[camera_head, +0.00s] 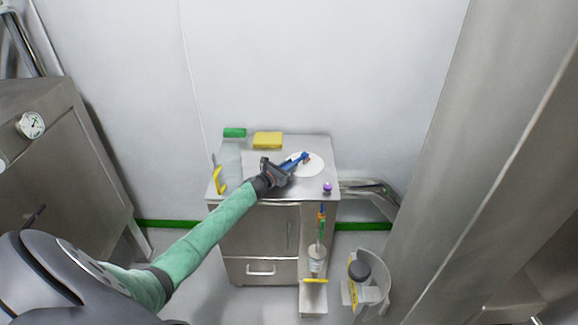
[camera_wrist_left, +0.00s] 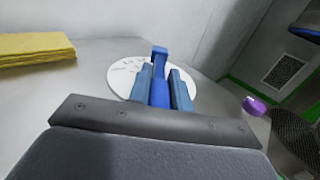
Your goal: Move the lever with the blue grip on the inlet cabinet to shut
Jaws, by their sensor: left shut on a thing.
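The inlet cabinet (camera_head: 258,228) stands against the wall, with a steel top. A round white plate with dark marks (camera_head: 314,169) lies on its top, and it also shows in the left wrist view (camera_wrist_left: 121,74). The lever with the blue grip (camera_head: 303,156) lies over this plate; its blue end (camera_wrist_left: 159,54) sticks out beyond my fingers in the wrist view. My left gripper (camera_head: 287,165) is shut on the blue grip, with one finger on each side of it (camera_wrist_left: 160,88). The plate's marks are too small to read. My right gripper is not in view.
A yellow sponge or cloth (camera_head: 268,140) and a green object (camera_head: 235,132) lie at the back of the top. A yellow handle (camera_head: 219,180) is at its left edge, a purple knob (camera_head: 327,187) at its front right. A large steel column (camera_head: 440,160) stands right.

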